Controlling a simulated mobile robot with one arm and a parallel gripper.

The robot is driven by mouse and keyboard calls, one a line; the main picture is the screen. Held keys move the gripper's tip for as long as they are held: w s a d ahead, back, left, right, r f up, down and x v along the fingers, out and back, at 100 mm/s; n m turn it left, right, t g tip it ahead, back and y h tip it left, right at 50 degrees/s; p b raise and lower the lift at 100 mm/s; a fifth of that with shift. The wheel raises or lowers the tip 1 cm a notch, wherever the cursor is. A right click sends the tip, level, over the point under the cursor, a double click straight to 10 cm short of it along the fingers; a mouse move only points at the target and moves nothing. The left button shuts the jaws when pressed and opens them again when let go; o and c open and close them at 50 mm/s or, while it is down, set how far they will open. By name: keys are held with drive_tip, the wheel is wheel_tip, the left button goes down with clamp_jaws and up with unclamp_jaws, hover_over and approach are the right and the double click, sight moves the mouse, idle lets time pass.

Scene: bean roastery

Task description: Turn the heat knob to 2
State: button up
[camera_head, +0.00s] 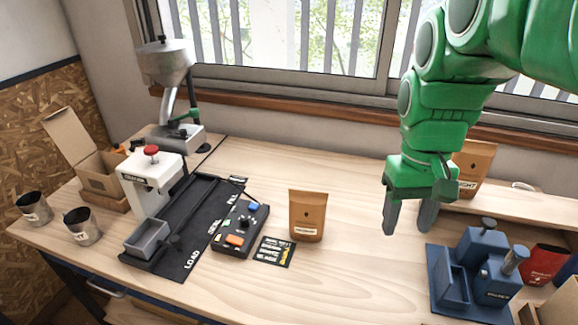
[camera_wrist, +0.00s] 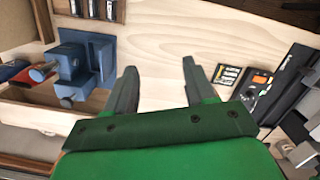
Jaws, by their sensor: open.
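A dark control box (camera_head: 240,229) lies on the table in the head view, left of the middle. It carries a blue knob (camera_head: 253,207), a black knob (camera_head: 243,221) and an orange switch (camera_head: 234,240). I cannot read its labels or settings, nor tell which knob is the heat knob. In the wrist view the control box (camera_wrist: 259,88) shows at the right, partly cut by shadow and other gear. My gripper (camera_head: 408,222) is open and empty above the table, well right of the box. Its two fingers also show apart in the wrist view (camera_wrist: 159,68).
A brown bag (camera_head: 308,215) stands between the box and my gripper. A dark card (camera_head: 273,252) lies beside the box. A black loading mat (camera_head: 195,262) and white press (camera_head: 150,180) are left. A blue fixture (camera_head: 460,290) stands right. The front middle table is clear.

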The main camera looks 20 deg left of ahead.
drive_tip(key=w+a+n, duration=0.3)
drive_tip(key=w+a, duration=0.6)
drive_tip(key=n+t, duration=0.1)
drive_tip(key=n, duration=0.5)
hover_over(244, 218)
wheel_tip(244, 218, down, 5)
drive_tip(key=shift+n, duration=0.3)
wheel_tip(244, 218, down, 21)
drive_tip(key=shift+f, duration=0.2)
clamp_jaws()
